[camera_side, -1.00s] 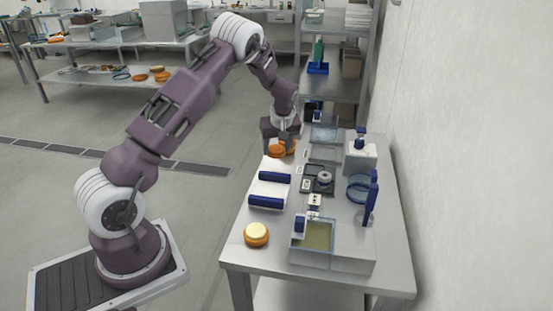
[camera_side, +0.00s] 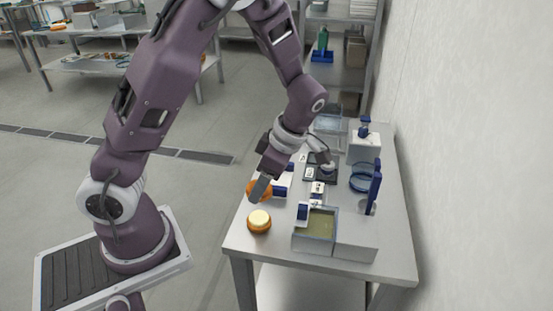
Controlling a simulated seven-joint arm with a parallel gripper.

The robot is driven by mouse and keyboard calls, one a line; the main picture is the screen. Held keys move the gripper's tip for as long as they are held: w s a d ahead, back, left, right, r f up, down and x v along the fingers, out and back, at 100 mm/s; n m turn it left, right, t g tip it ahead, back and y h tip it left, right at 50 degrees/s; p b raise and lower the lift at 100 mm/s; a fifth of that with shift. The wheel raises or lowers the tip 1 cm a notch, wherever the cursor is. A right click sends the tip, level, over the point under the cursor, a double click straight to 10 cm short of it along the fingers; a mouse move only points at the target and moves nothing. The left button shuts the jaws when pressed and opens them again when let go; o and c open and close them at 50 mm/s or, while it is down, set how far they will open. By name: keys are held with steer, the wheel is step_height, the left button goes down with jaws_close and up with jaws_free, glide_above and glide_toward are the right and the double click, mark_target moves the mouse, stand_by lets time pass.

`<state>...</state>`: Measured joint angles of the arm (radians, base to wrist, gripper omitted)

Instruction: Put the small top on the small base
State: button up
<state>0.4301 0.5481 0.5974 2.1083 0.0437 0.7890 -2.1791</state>
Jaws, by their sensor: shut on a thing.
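The small base (camera_side: 259,222) is a round orange-brown piece with a pale cream filling on it. It sits near the front left corner of the table. My gripper (camera_side: 261,190) points down just behind it and is shut on an orange-brown round piece, which looks like the small top (camera_side: 251,187). One dark finger covers the middle of the top, and the far finger is hidden. In this view the top shows a little above and behind the base, apart from it. Its exact height over the table cannot be told.
A steel tub with yellowish contents (camera_side: 322,222) stands right of the base. A white board with blue bars (camera_side: 281,190) lies behind my gripper, partly hidden. A blue ring (camera_side: 362,180) and blue upright stand at the right, near the wall. The table's front left edge is close to the base.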

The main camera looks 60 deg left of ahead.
steer(key=shift+s+d, duration=0.2)
steer(key=shift+s, duration=0.15)
steer(key=shift+f, duration=2.95)
steer(key=shift+f, duration=0.8)
steer(key=o, duration=1.4)
steer(key=shift+r, duration=0.1)
steer(key=shift+r, duration=3.45)
